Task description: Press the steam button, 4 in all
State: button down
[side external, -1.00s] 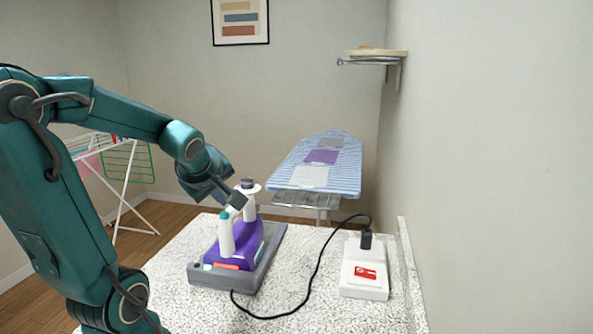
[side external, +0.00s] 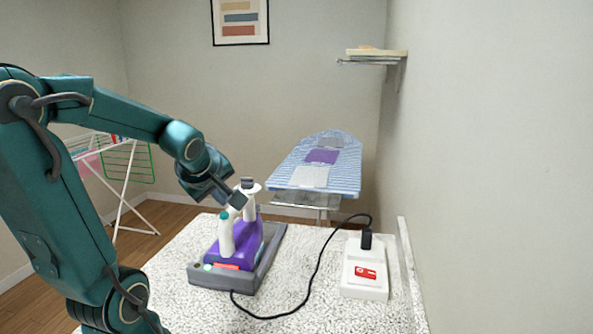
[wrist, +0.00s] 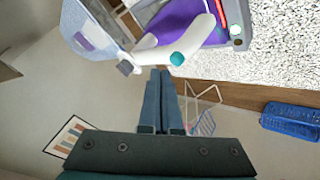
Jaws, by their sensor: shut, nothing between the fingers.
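The purple and white steam iron (side external: 248,238) rests in a grey stand (side external: 210,278) on the speckled counter. Its white handle has a teal button (side external: 224,215) at the near end and a dark grey part (side external: 247,183) at the far end. I cannot tell from the pictures which is the steam button. My gripper (side external: 238,202) is shut and empty, with its tips close to the top of the handle. In the wrist view the shut fingertips (wrist: 160,73) lie beside the teal button (wrist: 177,58); contact is not clear there. The grey part (wrist: 125,67) shows to their left.
A black cord runs from the stand to a white switch box (side external: 365,282) with a red switch on the counter. An ironing board (side external: 315,175) with folded cloths stands behind. A drying rack (side external: 120,165) is at the left, and a wall shelf (side external: 375,52) is at the upper right.

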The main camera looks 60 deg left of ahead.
jog(key=shift+f, duration=0.15)
jog(key=shift+f, duration=0.3)
jog(key=shift+f, duration=0.55)
dwell(0.8)
jog(key=shift+r, duration=1)
jog(key=shift+r, duration=2.5)
jog(key=shift+r, duration=0.1)
dwell(0.6)
